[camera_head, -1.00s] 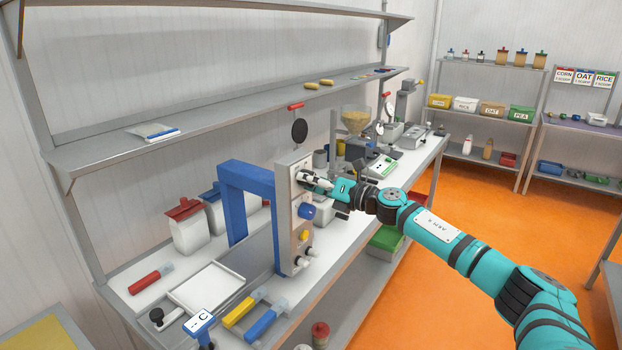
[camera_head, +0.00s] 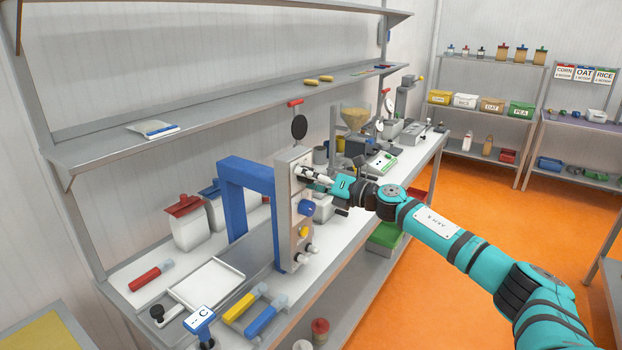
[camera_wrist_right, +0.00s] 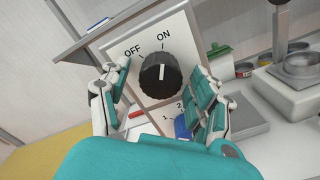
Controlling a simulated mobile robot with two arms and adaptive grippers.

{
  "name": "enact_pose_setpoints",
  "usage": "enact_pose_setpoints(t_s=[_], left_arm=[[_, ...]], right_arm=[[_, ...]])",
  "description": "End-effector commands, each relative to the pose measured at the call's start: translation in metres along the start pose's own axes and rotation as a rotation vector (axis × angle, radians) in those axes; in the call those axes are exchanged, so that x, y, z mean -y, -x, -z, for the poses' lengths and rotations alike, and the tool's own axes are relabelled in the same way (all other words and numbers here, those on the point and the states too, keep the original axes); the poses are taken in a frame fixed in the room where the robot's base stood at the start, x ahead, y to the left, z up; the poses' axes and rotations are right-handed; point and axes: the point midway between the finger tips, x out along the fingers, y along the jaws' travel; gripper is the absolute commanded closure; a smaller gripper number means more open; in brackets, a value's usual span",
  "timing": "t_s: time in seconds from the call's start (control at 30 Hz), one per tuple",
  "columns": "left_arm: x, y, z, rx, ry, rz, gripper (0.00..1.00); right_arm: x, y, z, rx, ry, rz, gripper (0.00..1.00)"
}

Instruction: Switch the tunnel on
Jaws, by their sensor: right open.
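The tunnel is a blue arch (camera_head: 236,169) on the workbench, with a pale control panel (camera_head: 285,215) on its near right end. In the right wrist view, a black knob (camera_wrist_right: 160,76) sits on the panel below printed OFF and ON labels. Its white pointer line points up, toward the ON mark. My right gripper (camera_head: 303,174) is at the top of the panel. In the wrist view its open fingers (camera_wrist_right: 158,92) stand on either side of the knob; I cannot tell whether they touch it. My left gripper is not in view.
A blue knob (camera_head: 306,208), a yellow button (camera_head: 304,232) and pale knobs lie lower on the panel. A white tray (camera_head: 206,285) and coloured-handled tools lie in front of the tunnel. The orange floor to the right is clear.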

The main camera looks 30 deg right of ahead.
Motion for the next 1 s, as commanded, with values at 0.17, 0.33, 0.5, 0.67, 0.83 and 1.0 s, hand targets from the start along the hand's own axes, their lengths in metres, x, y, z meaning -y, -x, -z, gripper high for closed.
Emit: enact_pose_setpoints(t_s=[0.17,0.33,0.5,0.67,0.83,1.0], left_arm=[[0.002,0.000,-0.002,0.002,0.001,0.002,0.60],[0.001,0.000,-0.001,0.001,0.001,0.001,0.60],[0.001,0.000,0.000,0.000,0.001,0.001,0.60],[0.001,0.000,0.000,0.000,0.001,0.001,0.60],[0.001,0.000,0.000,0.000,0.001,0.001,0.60],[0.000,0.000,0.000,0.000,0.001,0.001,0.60]], right_arm=[[0.001,0.006,0.001,-0.002,0.000,0.002,0.37],[0.002,0.028,0.002,-0.004,0.001,0.005,0.37],[0.003,0.053,0.002,-0.003,-0.002,0.004,0.37],[0.003,0.073,0.003,-0.004,-0.002,0.004,0.37],[0.001,0.091,0.002,-0.004,0.000,0.003,0.37],[0.002,0.106,0.002,-0.002,-0.003,0.003,0.37]])
